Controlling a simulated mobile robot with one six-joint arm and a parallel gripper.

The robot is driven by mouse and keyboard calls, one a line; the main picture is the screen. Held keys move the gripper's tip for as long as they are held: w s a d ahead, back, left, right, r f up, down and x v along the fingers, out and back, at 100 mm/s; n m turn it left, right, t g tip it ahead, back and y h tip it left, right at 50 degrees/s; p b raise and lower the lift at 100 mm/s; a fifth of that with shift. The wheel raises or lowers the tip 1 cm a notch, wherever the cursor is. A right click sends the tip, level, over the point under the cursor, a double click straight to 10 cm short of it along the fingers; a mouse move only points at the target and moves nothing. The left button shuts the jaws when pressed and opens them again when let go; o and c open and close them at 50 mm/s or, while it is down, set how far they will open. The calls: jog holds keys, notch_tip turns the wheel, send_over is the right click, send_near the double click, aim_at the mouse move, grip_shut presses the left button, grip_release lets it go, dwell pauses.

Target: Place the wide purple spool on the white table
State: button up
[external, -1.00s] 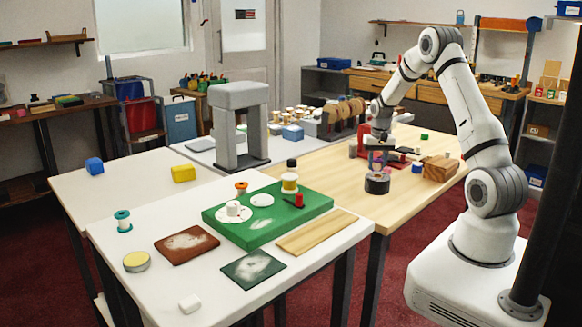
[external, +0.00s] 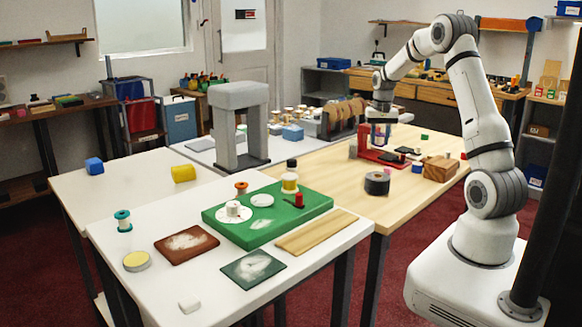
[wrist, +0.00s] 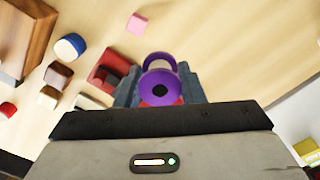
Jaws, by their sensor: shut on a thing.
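In the external view my gripper (external: 381,130) is over the far part of the wooden table, near a red stand; the spool is too small to make out there. A white table (external: 140,245) stands in the left foreground, with free top around its things. Other white tops (external: 120,180) lie behind it.
The white table holds a green board (external: 268,215) with spools, a brown pad (external: 187,243), a dark green pad (external: 253,268), a teal spool (external: 123,220) and a yellow-topped tin (external: 137,261). A grey arch (external: 241,125) stands behind. A dark roll (external: 377,183) and wooden block (external: 440,168) are on the wooden table.

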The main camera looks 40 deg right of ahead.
jog(key=a+f+n, duration=0.1)
jog(key=a+n, duration=0.2)
jog(key=a, duration=0.6)
jog(key=a+f+n, duration=0.2)
jog(key=a+n, duration=0.1)
jog(key=a, duration=0.6)
jog(key=a+f+n, duration=0.2)
jog(key=a+n, duration=0.1)
jog(key=a, duration=0.6)
jog(key=shift+s, duration=0.25)
jog(key=d+r+m, duration=0.1)
jog(key=d+m, duration=0.2)
jog(key=d, duration=0.5)
jog(key=d+r+m, duration=0.2)
jog(key=d+m, duration=0.1)
jog(key=d, duration=0.6)
jog(key=d+r+m, duration=0.2)
jog(key=d, duration=0.7)
jog(key=shift+w+d+m+p, duration=0.1)
jog(key=shift+w+m+p, duration=0.2)
jog(key=shift+m+p, duration=0.1)
jog(key=shift+s+d+f, duration=0.1)
jog(key=shift+d+f, duration=0.1)
jog(key=shift+d, duration=0.15)
notch_tip(320, 180, down, 9)
jog(key=shift+f, duration=0.2)
